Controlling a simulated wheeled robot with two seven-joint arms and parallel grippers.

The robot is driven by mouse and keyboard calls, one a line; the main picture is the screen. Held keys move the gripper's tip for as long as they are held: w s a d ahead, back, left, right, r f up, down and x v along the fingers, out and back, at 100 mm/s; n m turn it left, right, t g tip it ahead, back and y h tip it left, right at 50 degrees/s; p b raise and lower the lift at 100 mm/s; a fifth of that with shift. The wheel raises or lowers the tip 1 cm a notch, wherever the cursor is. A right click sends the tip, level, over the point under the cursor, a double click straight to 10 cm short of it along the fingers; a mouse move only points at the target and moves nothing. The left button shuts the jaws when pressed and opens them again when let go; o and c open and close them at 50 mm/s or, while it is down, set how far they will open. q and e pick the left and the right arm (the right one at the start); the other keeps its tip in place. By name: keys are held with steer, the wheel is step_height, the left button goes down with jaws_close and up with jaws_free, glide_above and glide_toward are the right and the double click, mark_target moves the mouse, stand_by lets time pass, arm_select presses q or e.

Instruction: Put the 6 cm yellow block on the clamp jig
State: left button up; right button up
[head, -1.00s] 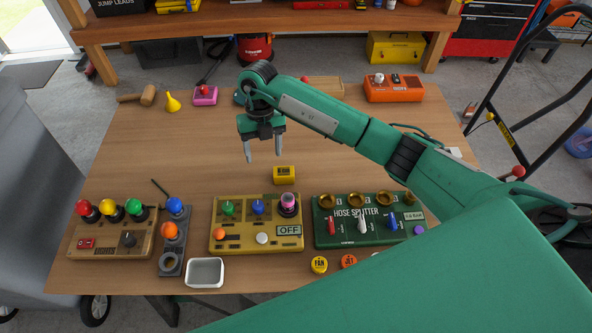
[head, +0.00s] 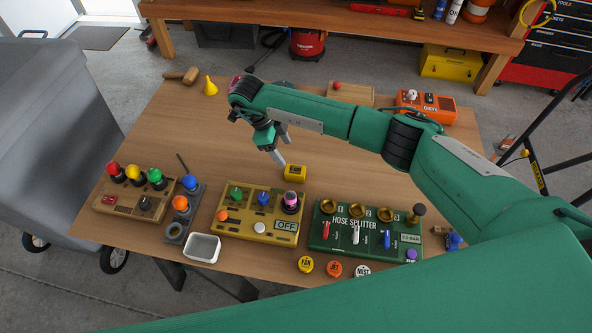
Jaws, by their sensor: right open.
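The yellow block (head: 295,172), with a dark label, lies on the wooden table behind the yellow panel marked OFF. My right gripper (head: 281,143) is open and empty, tilted, just behind and left of the block, its fingertips apart from it. No part is clearly labelled as the clamp jig; a narrow grey fixture (head: 172,231) with an orange and a blue knob stands at the left, but I cannot tell whether it is the jig. My left gripper is not in view.
The OFF panel (head: 230,225), the green HOSE SPLITTER panel (head: 322,240) and a white tray (head: 202,247) line the front. A panel with coloured knobs (head: 123,206) is at left. An orange box (head: 440,108) stands back right. The table's left middle is clear.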

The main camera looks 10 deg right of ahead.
mark_target(295, 170)
steer(key=x, duration=0.3)
steer(key=shift+p, duration=0.35)
steer(key=shift+s+d+f+p, duration=0.2)
steer(key=shift+f+p, duration=0.2)
steer(key=shift+f, duration=0.05)
steer(key=p+x, duration=0.2)
steer(key=x, duration=0.2)
steer(key=shift+s, duration=0.15)
steer(key=shift+f, duration=0.25)
steer(key=c, duration=1.1)
steer(key=shift+r, duration=0.1)
steer(key=shift+c, duration=0.2)
